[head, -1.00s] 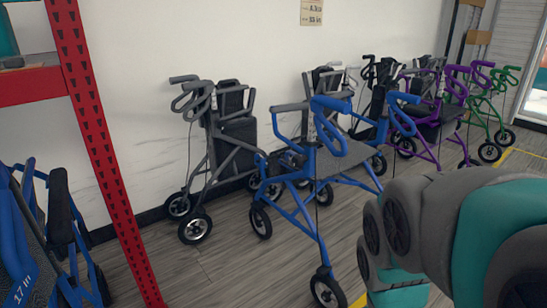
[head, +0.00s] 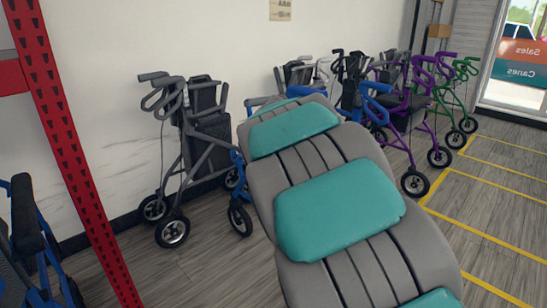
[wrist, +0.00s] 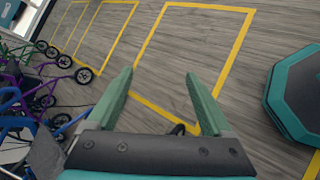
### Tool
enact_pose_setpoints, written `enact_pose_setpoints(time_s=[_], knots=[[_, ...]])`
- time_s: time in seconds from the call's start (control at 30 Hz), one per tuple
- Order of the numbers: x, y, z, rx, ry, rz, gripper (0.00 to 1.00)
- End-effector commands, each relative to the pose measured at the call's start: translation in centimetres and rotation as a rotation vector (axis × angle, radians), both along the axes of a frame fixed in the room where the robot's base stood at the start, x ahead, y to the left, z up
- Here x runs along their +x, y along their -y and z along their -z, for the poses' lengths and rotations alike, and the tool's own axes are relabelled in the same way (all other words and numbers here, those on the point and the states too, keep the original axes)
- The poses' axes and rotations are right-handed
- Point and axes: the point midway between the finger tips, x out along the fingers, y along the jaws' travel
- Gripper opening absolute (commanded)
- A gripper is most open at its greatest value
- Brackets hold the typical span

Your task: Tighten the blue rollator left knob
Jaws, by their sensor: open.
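A blue rollator stands mostly behind my arm in the head view; part of its blue frame (head: 238,165) and a front wheel show left of the arm, and a bit of its top shows above it. Its left knob is not visible.
A grey rollator (head: 195,140) stands by the wall, left of my arm. Purple (head: 410,105) and green (head: 463,90) rollators stand to the right. A red rack post (head: 68,130) is at the left. Yellow-lined floor (head: 490,205) is clear at the right.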

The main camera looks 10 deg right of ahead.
Motion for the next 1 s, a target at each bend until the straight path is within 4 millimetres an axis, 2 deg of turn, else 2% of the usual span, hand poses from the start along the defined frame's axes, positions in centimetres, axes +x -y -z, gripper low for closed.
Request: enact_pose_setpoints(time_s=[0.03, 0.1, 0.27, 0.47, 0.6, 0.7, 0.8, 0.9, 1.0], knots=[[2.3, -0.2, 0.1, -0.049, -0.034, -0.051, 0.85], [5.4, -0.6, -0.4, -0.121, -0.081, -0.126, 0.85], [12.4, -2.7, -0.8, -0.282, -0.195, -0.293, 0.85], [20.8, -7.9, -0.1, -0.473, -0.328, -0.496, 0.85], [25.7, -12.8, 1.4, -0.599, -0.413, -0.630, 0.85], [28.6, -16.6, 2.7, -0.681, -0.464, -0.716, 0.85], [30.5, -19.6, 3.8, -0.743, -0.502, -0.779, 0.85], [31.6, -22.2, 4.6, -0.792, -0.528, -0.826, 0.85], [32.4, -23.9, 5.3, -0.822, -0.546, -0.858, 0.85]])
